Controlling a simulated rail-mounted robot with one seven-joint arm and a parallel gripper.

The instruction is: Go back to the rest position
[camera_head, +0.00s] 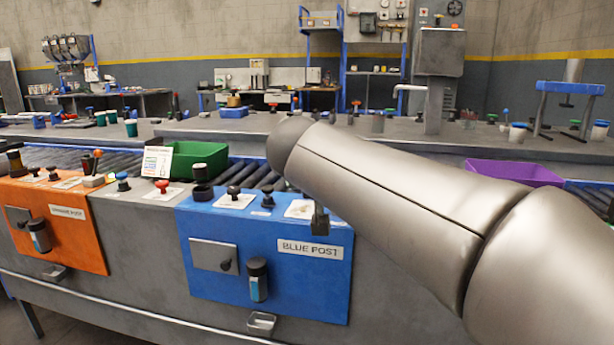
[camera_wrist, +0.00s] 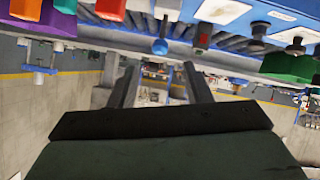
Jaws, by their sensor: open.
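My gripper (camera_wrist: 161,78) shows in the wrist view as two dark fingers standing apart. Nothing is between them and they touch nothing that I can see. The wrist view is upside down, with the work counter along its top edge and the room below. In the head view my grey arm crosses from the lower right to the middle, in front of the counter. I cannot make out my gripper in the head view.
The blue post panel (camera_head: 267,262) and the orange post panel (camera_head: 75,225) front the counter, with several knobs on top. A green bin (camera_head: 195,160) and a purple bin (camera_head: 514,172) stand by the rollers. A grey column (camera_head: 437,80) rises behind.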

